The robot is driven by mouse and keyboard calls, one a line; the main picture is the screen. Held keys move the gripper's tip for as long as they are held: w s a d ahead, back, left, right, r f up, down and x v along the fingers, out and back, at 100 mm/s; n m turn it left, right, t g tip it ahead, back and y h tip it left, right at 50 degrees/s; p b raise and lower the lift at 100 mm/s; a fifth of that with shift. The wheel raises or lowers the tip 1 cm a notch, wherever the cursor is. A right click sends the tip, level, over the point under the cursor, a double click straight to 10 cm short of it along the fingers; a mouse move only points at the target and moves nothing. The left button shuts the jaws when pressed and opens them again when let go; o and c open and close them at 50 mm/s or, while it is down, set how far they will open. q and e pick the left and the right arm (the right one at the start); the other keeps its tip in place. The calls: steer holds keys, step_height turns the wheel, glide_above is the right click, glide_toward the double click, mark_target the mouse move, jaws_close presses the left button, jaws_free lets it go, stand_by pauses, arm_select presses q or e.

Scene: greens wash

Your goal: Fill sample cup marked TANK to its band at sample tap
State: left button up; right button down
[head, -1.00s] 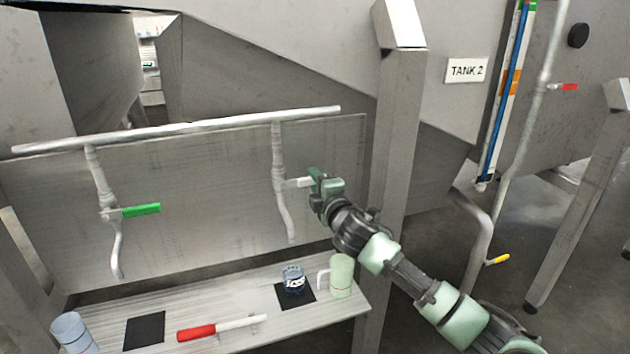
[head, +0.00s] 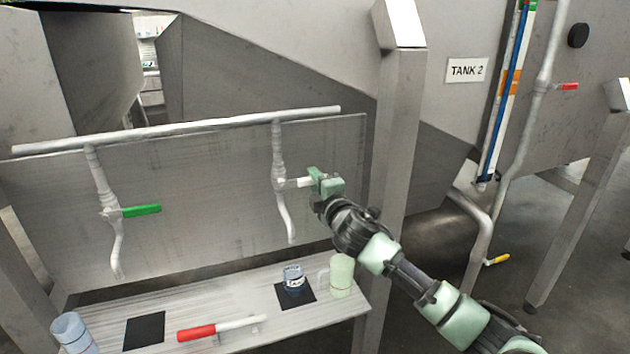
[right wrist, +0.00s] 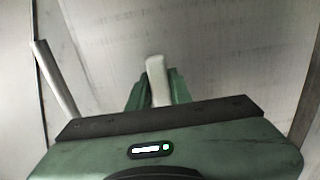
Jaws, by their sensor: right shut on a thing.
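My right gripper (head: 314,183) is shut on the white handle (head: 294,183) of the right-hand tap (head: 281,190). In the right wrist view the white handle (right wrist: 157,80) sits between the green fingers. The handle points sideways to the right of the tap. A clear cup (head: 293,277) with dark contents or a dark band stands upright on the right black mat (head: 308,294), near below the spout. Its lettering is too small to read. My left gripper is not in view.
The left tap (head: 106,208) has a green handle (head: 141,211). On the shelf (head: 229,303) are a green mug (head: 342,276), a red-handled tool (head: 196,333), a bluish cup (head: 72,332) and an empty black mat (head: 145,330). A post (head: 392,170) stands right of the taps.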

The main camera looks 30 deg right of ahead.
steer(key=shift+f, duration=0.1)
steer(key=r+n+p, duration=0.1)
steer(key=p, duration=0.1)
steer(key=r+n+p, duration=0.1)
steer(key=p, duration=0.1)
steer(key=r+n+p, duration=0.1)
steer(key=n, duration=0.1)
steer(key=shift+w+a+r+p, duration=0.1)
steer(key=shift+a+r+p, duration=0.2)
steer(key=shift+r+p, duration=0.1)
steer(key=shift+a+n+p, duration=0.15)
steer(key=shift+n+p, duration=0.15)
steer(key=shift+n, duration=0.4)
steer(key=c, duration=1.3)
jaws_free()
